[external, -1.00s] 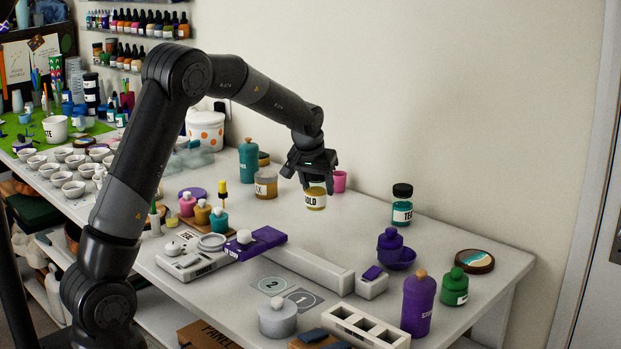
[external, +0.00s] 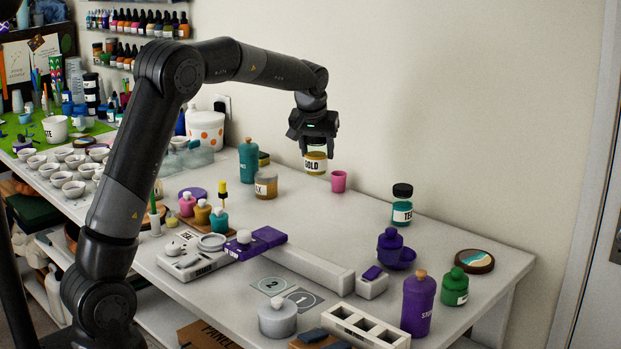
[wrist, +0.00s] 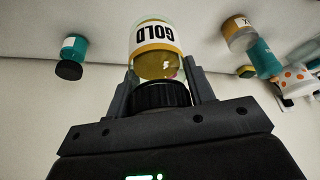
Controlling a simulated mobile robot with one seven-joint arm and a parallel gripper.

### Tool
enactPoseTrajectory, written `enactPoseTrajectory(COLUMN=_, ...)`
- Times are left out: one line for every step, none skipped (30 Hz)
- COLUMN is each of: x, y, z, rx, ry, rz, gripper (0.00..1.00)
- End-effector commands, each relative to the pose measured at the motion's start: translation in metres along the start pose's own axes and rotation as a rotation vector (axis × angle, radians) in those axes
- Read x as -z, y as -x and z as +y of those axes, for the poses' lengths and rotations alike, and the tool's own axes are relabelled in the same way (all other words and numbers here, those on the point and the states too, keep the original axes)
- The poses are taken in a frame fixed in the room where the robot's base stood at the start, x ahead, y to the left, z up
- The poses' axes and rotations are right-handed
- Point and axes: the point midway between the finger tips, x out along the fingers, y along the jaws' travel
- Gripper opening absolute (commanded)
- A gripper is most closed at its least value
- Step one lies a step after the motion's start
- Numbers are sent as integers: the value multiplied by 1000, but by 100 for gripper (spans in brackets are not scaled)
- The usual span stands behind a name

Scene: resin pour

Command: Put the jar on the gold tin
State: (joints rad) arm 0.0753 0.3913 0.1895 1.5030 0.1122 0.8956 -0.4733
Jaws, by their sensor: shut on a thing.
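My gripper (external: 314,133) is shut on a clear jar (external: 315,162) with gold contents and a white label reading GOLD. It holds the jar upright above the table, beside and above the pink cup. In the wrist view the jar (wrist: 155,45) sits with its black lid between the fingers (wrist: 160,92). A small dark and yellowish tin-like thing (external: 264,158) stands partly hidden behind a teal bottle; I cannot tell if it is the gold tin. A tan-gold container (external: 266,187) with a white label stands left of the held jar.
The pink cup (external: 339,181), teal bottle (external: 247,160) and teal jar with black lid (external: 402,205) stand near the wall. Purple bottles, a green jar (external: 455,287) and a white slotted block (external: 368,326) fill the front right. The middle of the table is mostly clear.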

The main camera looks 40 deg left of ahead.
Motion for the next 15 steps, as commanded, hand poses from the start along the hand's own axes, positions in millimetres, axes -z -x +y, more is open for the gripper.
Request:
enactPoseTrajectory(x=20, y=-2, z=-18, rx=13, ry=31, rz=3, gripper=25)
enactPoseTrajectory(x=29, y=-2, z=-26, rx=18, ry=45, rz=2, gripper=25)
enactPoseTrajectory(x=40, y=-1, z=-38, rx=24, ry=64, rz=2, gripper=25)
enactPoseTrajectory(x=48, y=-2, z=-46, rx=30, ry=76, rz=1, gripper=25)
enactPoseTrajectory(x=54, y=-1, z=-54, rx=34, ry=86, rz=1, gripper=25)
enactPoseTrajectory(x=62, y=-1, z=-63, rx=40, ry=99, rz=1, gripper=25)
enactPoseTrajectory(x=67, y=-1, z=-69, rx=43, ry=107, rz=0, gripper=25)
enactPoseTrajectory(x=72, y=-1, z=-74, rx=46, ry=115, rz=0, gripper=25)
enactPoseTrajectory(x=76, y=0, z=-80, rx=48, ry=123, rz=0, gripper=25)
enactPoseTrajectory(x=79, y=0, z=-84, rx=50, ry=128, rz=-1, gripper=25)
enactPoseTrajectory(x=81, y=-1, z=-87, rx=52, ry=132, rz=-1, gripper=25)
enactPoseTrajectory(x=84, y=-2, z=-92, rx=53, ry=136, rz=-2, gripper=25)
enactPoseTrajectory(x=86, y=-4, z=-95, rx=54, ry=138, rz=-2, gripper=25)
enactPoseTrajectory(x=87, y=-7, z=-99, rx=55, ry=139, rz=-3, gripper=25)
enactPoseTrajectory(x=90, y=-12, z=-105, rx=56, ry=140, rz=-4, gripper=25)
